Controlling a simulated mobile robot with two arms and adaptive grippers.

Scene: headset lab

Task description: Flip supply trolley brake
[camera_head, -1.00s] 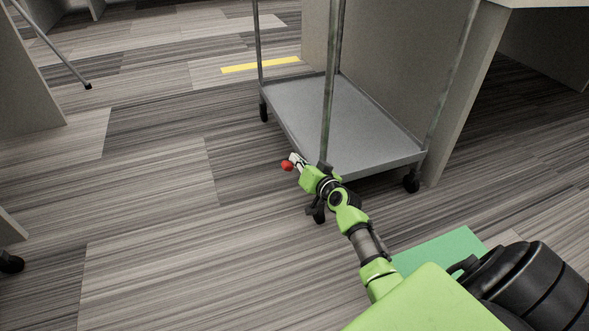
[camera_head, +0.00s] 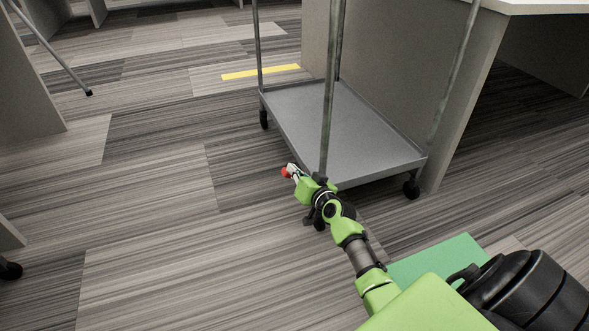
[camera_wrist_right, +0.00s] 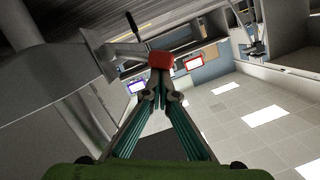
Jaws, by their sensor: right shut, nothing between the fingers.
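The supply trolley has a grey lower shelf (camera_head: 350,125) and thin upright posts. A red knob (camera_head: 286,172) shows at the trolley's near left corner; the right wrist view shows the red knob (camera_wrist_right: 160,60) on a grey lever (camera_wrist_right: 127,49). My right gripper (camera_head: 291,169) is at the knob, its fingers close together and empty. In the right wrist view, the fingertips (camera_wrist_right: 164,97) are just below the knob in the picture; I cannot tell whether they touch it. My arm and gripper partly hide the near corner and the lever's base. My left gripper is out of view.
A beige desk panel (camera_head: 470,90) stands close behind and right of the trolley. A green mat (camera_head: 440,260) lies on the floor at the lower right. The striped floor (camera_head: 150,210) left of the trolley is clear. A yellow strip (camera_head: 260,72) lies farther back.

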